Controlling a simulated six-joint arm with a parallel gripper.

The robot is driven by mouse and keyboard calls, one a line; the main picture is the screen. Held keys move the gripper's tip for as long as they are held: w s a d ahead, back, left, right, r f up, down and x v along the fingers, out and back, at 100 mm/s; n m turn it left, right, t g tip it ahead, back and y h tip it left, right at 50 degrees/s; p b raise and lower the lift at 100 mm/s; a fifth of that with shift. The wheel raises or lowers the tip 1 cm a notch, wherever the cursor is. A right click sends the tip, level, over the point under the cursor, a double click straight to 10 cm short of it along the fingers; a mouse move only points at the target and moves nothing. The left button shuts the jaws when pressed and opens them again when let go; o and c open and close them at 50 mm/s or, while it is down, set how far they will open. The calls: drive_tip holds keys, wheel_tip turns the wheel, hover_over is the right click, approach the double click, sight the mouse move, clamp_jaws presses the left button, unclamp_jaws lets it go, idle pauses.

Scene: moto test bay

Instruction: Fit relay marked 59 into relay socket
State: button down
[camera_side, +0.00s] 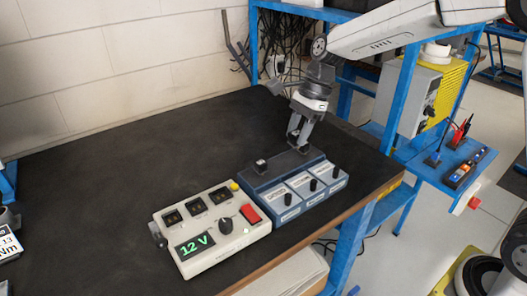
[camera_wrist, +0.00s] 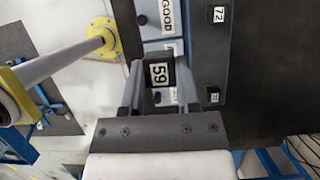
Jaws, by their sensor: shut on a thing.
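My gripper (camera_wrist: 160,80) is shut on the black relay marked 59 (camera_wrist: 159,73), whose white label faces the wrist camera. In the side view my gripper (camera_side: 299,143) points down over the back right of a blue-grey unit (camera_side: 262,183). Two other black relays, marked 72 (camera_wrist: 217,14) and 71 (camera_wrist: 212,95), stand on the unit's dark strip in the wrist view. One black relay (camera_side: 261,164) shows at the strip's left in the side view. I cannot make out which part is the relay socket, or whether relay 59 touches anything below.
A beige tester (camera_side: 212,228) reading 12 V, with a red switch (camera_side: 249,214), stands left of the unit. The unit's front has labelled panels with black parts; one label reads GOOD (camera_wrist: 168,19). The black bench (camera_side: 130,165) is clear at left. Its front edge is close.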

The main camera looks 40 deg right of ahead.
drive_tip(key=w+a+f, duration=0.2)
drive_tip(key=w+a, duration=0.1)
drive_tip(key=a, duration=0.4)
drive_tip(key=w+a+f, duration=0.2)
drive_tip(key=a, duration=0.6)
drive_tip(key=w+a+f, duration=0.2)
drive_tip(key=w+a, duration=0.1)
drive_tip(key=a, duration=0.4)
drive_tip(key=shift+w+a+f, duration=0.2)
drive_tip(key=shift+w+f, duration=0.1)
drive_tip(key=shift+f, duration=0.15)
drive_tip(key=shift+f, duration=2.5)
drive_tip(key=shift+f, duration=0.6)
drive_tip(key=shift+c, duration=1.3)
unclamp_jaws()
drive_tip(key=shift+r, duration=0.15)
wheel_tip(320, 180, up, 7)
